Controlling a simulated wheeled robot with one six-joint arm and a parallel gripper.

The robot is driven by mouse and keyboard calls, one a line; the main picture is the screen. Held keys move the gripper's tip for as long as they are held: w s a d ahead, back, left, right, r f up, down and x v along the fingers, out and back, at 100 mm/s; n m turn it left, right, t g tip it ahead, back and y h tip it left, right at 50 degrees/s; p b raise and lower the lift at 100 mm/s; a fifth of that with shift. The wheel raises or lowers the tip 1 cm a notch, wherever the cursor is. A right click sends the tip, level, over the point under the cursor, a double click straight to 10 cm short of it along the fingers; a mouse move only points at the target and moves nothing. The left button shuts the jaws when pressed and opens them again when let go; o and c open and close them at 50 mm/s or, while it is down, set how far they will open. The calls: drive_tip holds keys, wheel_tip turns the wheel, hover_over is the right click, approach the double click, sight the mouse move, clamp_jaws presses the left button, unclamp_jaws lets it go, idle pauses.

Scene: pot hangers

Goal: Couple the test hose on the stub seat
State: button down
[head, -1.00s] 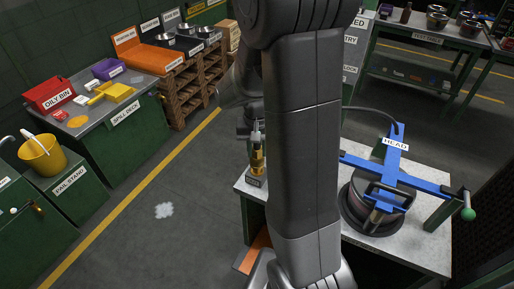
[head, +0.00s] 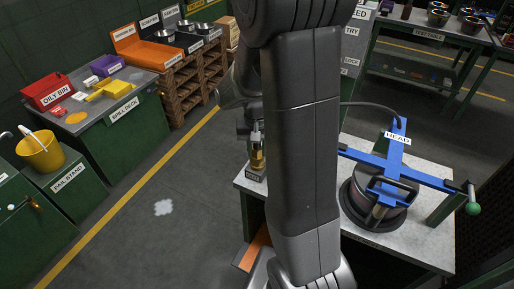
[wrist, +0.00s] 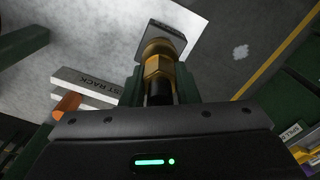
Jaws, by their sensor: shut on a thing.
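My gripper (wrist: 159,88) is shut on the test hose (wrist: 159,92), whose black part shows between the dark jaws in the wrist view. A brass hex fitting (wrist: 158,66) stands just beyond the jaws, in line with the hose, against a small grey labelled block (wrist: 167,36). In the head view the brass fitting (head: 257,160) is upright at the bench's left edge, above the labelled block (head: 256,175). I cannot tell whether that block is the stub seat, or whether the fitting is fully down on it. My arm hides part of the bench.
On the bench (head: 415,245) stands a round pot (head: 362,213) under a blue cross-shaped frame labelled HEAD (head: 397,150), with a green knob (head: 473,208). A rack sign (wrist: 85,85) and an orange piece (wrist: 66,105) lie left of my gripper.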

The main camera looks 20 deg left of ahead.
drive_tip(key=shift+f, duration=0.2)
drive_tip(key=c, duration=1)
unclamp_jaws()
drive_tip(key=shift+c, duration=0.2)
drive_tip(key=shift+r, duration=0.1)
wheel_tip(320, 180, up, 14)
drive_tip(key=shift+f, duration=0.25)
wheel_tip(320, 180, down, 14)
drive_tip(key=shift+r, duration=0.45)
drive_tip(key=shift+f, duration=0.1)
